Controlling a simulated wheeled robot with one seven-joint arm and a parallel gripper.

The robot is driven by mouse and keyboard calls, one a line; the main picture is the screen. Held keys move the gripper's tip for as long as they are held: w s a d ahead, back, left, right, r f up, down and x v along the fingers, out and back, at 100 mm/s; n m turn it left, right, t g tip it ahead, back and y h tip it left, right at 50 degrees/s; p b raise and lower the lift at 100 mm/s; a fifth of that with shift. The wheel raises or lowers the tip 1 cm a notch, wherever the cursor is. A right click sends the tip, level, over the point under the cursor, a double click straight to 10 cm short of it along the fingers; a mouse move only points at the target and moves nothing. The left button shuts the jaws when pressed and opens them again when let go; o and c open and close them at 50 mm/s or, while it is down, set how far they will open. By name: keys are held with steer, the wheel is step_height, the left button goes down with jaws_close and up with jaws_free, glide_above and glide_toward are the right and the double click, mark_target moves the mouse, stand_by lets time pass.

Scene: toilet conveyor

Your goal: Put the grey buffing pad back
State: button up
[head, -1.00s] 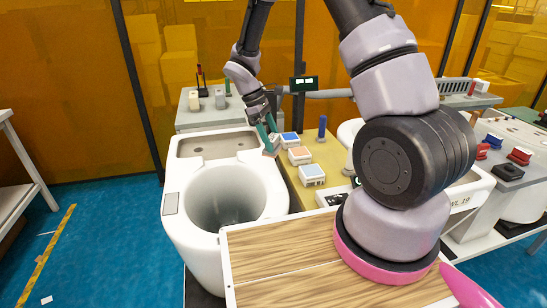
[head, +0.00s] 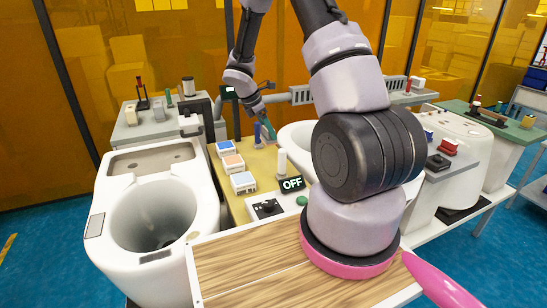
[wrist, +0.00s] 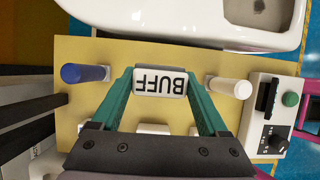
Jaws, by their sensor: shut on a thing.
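My gripper (wrist: 160,92) has green fingers and is shut on a light grey block marked BUFF (wrist: 160,82), which I take to be the grey buffing pad. The lettering is upside down in the wrist view. In the head view, my gripper (head: 269,130) is over the right part of the yellow board (head: 262,172), and the pad in it is too small to make out clearly. In the wrist view the pad is between a blue peg (wrist: 85,73) and a white peg (wrist: 230,87). I cannot tell whether it touches the board.
A white toilet (head: 110,205) is at left, and another white ceramic (head: 298,140) borders the board at right. A control box (head: 268,208) and OFF display (head: 292,184) are at front.

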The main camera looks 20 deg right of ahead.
step_height(320, 180, down, 8)
steer(key=shift+f, duration=0.25)
steer(key=shift+f, duration=0.1)
steer(key=o, duration=1.3)
steer(key=shift+f, duration=0.1)
